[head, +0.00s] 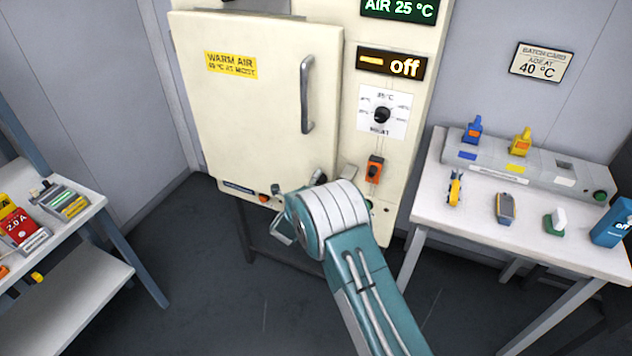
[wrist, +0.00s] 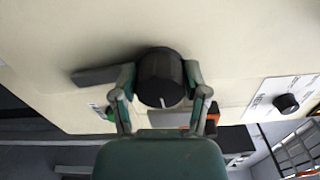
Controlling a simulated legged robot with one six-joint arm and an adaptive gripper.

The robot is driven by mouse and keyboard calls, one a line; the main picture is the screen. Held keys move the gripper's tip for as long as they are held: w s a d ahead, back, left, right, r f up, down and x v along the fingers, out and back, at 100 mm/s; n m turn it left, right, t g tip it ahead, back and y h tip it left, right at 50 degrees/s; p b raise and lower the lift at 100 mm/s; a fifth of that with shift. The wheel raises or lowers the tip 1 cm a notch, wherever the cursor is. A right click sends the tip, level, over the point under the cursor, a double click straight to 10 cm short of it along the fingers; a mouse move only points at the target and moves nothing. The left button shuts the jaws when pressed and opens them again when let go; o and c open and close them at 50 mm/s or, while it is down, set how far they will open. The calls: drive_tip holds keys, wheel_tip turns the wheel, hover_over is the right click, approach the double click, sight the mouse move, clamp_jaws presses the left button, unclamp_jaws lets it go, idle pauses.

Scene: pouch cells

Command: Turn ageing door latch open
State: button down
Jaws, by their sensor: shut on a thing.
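The ageing cabinet's cream door (head: 250,110) appears shut, with a grey vertical handle (head: 307,95) near its right edge. The door latch (wrist: 160,80) shows in the wrist view as a round black knob with a white mark on its rim. My gripper (wrist: 160,86) has one finger on each side of this knob and is shut on it. In the head view my teal and white arm covers the area under the door's lower right corner, so the fingers and most of the latch are hidden.
Right of the door are an "off" display (head: 391,64), a temperature dial (head: 382,114) and an orange switch (head: 375,168). A white table (head: 520,235) with small devices stands right. A shelf (head: 85,212) with packs stands left. The floor between is clear.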

drive_tip(key=shift+d+f+m, duration=0.15)
drive_tip(key=shift+d+m, duration=0.15)
drive_tip(key=shift+m, duration=0.3)
drive_tip(key=shift+c, duration=1)
unclamp_jaws()
drive_tip(key=shift+w, duration=0.1)
drive_tip(key=shift+o, duration=0.5)
drive_tip(key=shift+w, duration=0.1)
drive_tip(key=shift+a, duration=0.1)
drive_tip(key=shift+s+a, duration=0.15)
drive_tip(key=shift+s, duration=0.2)
drive_tip(key=v, duration=1.1)
drive_tip(key=shift+s, duration=0.15)
